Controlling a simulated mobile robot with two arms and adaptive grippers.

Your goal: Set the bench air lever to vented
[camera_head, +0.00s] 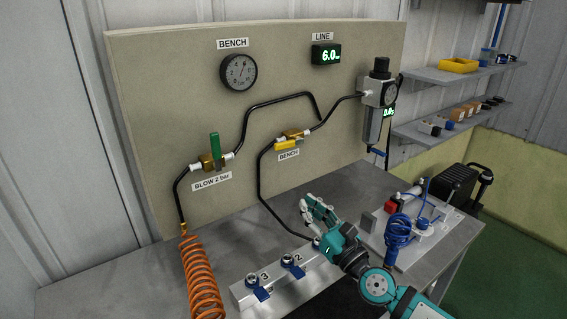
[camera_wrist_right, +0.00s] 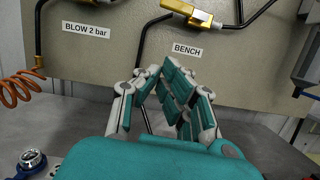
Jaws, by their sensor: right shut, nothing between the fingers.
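The bench valve (camera_head: 293,135) is a brass body on the black air tube, above a "BENCH" label (camera_head: 289,155). Its yellow lever (camera_head: 286,146) lies roughly along the tube line. It also shows at the top of the right wrist view as a yellow lever (camera_wrist_right: 192,14). My right gripper (camera_head: 311,205) is shut and empty, in front of the board, below the lever and apart from it. In the right wrist view its closed fingers (camera_wrist_right: 168,78) point up toward the "BENCH" label. My left gripper is not in view.
A green-levered valve (camera_head: 214,147) marked "BLOW 2 bar" is to the left. The bench gauge (camera_head: 238,72) and line display (camera_head: 326,55), reading 6.0, are above. An orange coiled hose (camera_head: 200,280), a port block (camera_head: 275,278) and a blue-coil fixture (camera_head: 400,232) flank my arm.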

